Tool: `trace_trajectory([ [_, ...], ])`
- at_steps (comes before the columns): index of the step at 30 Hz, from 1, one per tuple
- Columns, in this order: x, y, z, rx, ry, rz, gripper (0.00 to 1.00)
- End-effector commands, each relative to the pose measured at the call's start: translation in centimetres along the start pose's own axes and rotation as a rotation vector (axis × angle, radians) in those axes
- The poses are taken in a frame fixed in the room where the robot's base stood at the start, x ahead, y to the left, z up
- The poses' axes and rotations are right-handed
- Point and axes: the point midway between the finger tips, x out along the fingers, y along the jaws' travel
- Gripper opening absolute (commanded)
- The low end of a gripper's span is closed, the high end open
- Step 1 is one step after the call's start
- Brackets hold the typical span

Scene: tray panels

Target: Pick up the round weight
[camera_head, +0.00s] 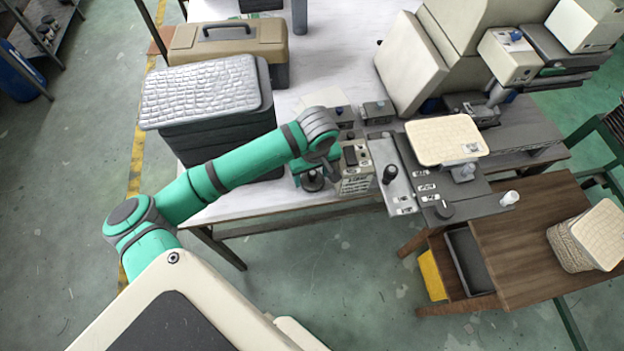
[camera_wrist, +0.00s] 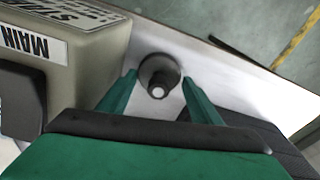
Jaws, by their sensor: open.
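The round weight (camera_wrist: 154,66) is a dark grey disc with a narrow knob on top. It stands on the white table near its edge. My gripper (camera_wrist: 159,82) is open, with its two green fingers on either side of the knob in the wrist view. I cannot tell whether they touch it. In the head view the weight (camera_head: 313,182) is partly hidden under my gripper (camera_head: 311,172), beside a control box.
The beige control box (camera_head: 355,182), with a MAIN label (camera_wrist: 33,45) in the wrist view, stands close beside the weight. A dark bin with a pale lid (camera_head: 200,92) is on the other side. A panel with a lever (camera_head: 398,190) stands further right.

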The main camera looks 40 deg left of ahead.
Motion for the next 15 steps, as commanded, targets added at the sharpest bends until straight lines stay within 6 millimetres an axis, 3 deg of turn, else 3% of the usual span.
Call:
trace_trajectory([
  [2,-0.02,0.12,0.08,0.003,0.0,0.001,0.59],
  [6,-0.04,0.24,0.15,0.005,0.0,0.001,0.25],
  [8,-0.09,0.26,0.13,0.005,0.0,0.002,0.13],
  [15,-0.2,0.27,0.12,0.005,0.0,0.002,0.13],
])
